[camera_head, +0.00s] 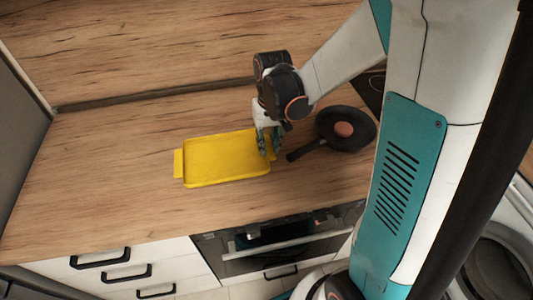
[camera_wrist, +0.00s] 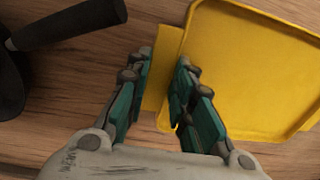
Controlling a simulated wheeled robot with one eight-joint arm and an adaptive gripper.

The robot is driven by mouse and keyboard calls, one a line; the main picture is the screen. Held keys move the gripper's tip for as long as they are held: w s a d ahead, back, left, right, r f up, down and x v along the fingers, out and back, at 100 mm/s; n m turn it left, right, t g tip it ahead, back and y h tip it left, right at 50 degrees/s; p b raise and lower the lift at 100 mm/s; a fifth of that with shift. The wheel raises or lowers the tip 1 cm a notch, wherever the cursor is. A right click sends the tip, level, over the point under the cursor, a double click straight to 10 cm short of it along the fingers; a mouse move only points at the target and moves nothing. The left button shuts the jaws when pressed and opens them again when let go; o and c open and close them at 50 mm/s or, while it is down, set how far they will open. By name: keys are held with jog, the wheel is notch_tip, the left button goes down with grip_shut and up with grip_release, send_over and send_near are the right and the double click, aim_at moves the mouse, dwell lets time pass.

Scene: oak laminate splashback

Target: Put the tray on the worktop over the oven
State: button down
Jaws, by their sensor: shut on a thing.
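The yellow tray (camera_head: 222,160) is a shallow rectangle with a handle tab at each short end. In the head view it appears level, at the middle of the wooden worktop (camera_head: 100,180); I cannot tell if it touches the surface. My gripper (camera_head: 269,150) is at its right end. In the wrist view my gripper (camera_wrist: 157,75) has one finger on each side of the tray's end tab, shut on it; the tray (camera_wrist: 245,65) extends to the right. The oven (camera_head: 280,243) is in the cabinet front below, right of the tray's middle.
A dark frying pan (camera_head: 358,124) with a round reddish-brown thing (camera_head: 343,129) in it stands right of the tray, its handle pointing towards my gripper. A dark hob (camera_head: 373,90) lies behind it. The worktop left of the tray is clear. White drawers (camera_head: 125,268) are below.

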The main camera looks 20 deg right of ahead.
notch_tip(320, 180, down, 5)
jog(key=shift+f+b, duration=0.1)
jog(key=shift+b, duration=0.7)
jog(key=c, duration=1.4)
grip_release()
